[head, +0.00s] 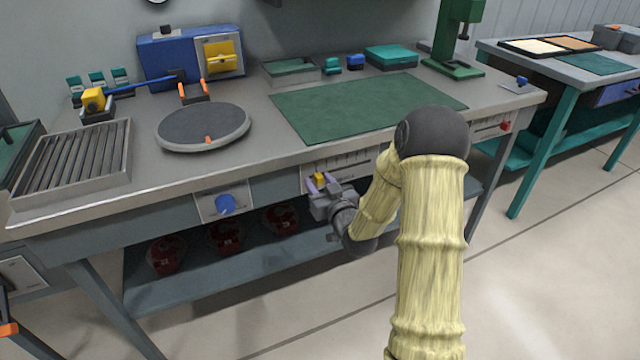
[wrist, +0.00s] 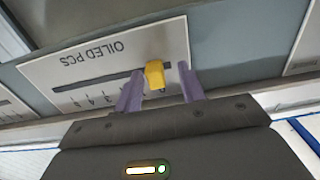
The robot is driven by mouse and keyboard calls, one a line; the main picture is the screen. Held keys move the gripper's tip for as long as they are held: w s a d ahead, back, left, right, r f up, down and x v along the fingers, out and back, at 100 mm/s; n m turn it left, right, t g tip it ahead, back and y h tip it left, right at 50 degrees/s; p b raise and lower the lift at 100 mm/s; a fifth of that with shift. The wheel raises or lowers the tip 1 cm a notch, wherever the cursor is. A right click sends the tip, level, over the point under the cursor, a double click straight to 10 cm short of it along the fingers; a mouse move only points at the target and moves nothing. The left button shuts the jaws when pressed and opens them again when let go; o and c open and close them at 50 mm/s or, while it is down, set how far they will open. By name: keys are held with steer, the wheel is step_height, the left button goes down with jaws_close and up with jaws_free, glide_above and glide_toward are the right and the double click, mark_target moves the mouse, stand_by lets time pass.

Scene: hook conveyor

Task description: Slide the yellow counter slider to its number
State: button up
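The yellow counter slider (head: 319,179) sits in the slot of a pale counter plate (head: 352,162) on the bench's front. In the wrist view the slider (wrist: 155,76) stands near the right end of the dark slot. The plate (wrist: 50,72) there reads "OILED PCS", upside down, with a row of numbers under the slot. Some numbers are hidden behind my gripper. My gripper (head: 321,183) is at the slider, with its two purple fingers apart on either side of it. In the wrist view my gripper (wrist: 160,84) shows a gap at the right finger; the left finger is very close to the slider.
A blue dial (head: 225,204) is on the bench front to the left, and a red part (head: 505,125) on another plate to the right. A round turntable (head: 204,128) and a green mat (head: 350,108) lie on the bench top. Red objects (head: 226,237) stand on the lower shelf.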

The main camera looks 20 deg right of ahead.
steer(key=s+d+p, duration=0.2)
steer(key=s+p, duration=1.3)
steer(key=s, duration=0.2)
steer(key=shift+d, duration=0.35)
steer(key=shift+s, duration=0.1)
stand_by(0.6)
